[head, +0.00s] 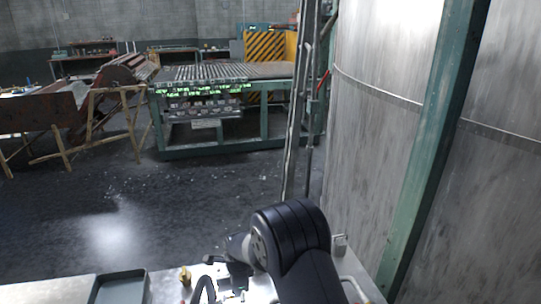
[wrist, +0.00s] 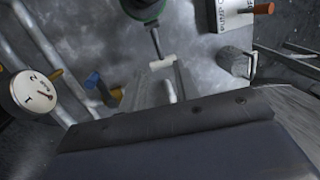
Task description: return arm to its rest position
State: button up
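My arm (head: 290,235) reaches up from the bottom of the head view and bends over at a black joint. Its far end, with my gripper (head: 236,276), points down and left over a light metal worktop (head: 60,290). The fingers are small and partly hidden there, so I cannot tell whether they are open or shut. In the wrist view a broad dark edge (wrist: 170,140) fills the lower part.
A dark tray (head: 122,287) and a brass fitting (head: 185,276) are left of my gripper. A large metal tank (head: 385,120) and green post (head: 433,150) stand close on the right. Open floor (head: 130,215) lies beyond.

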jog(key=p+x, duration=0.1)
jog(key=x, duration=0.6)
jog(key=shift+f, duration=0.35)
jog(key=y+b, duration=0.1)
jog(key=b, duration=0.1)
jog(key=f+y+b, duration=0.1)
jog(key=b, duration=0.1)
jog(key=shift+d+g, duration=0.1)
jog(key=shift+g, duration=0.2)
jog(key=shift+f+y+b, duration=0.1)
jog(key=shift+y+b, duration=0.4)
jog(key=shift+b, duration=0.6)
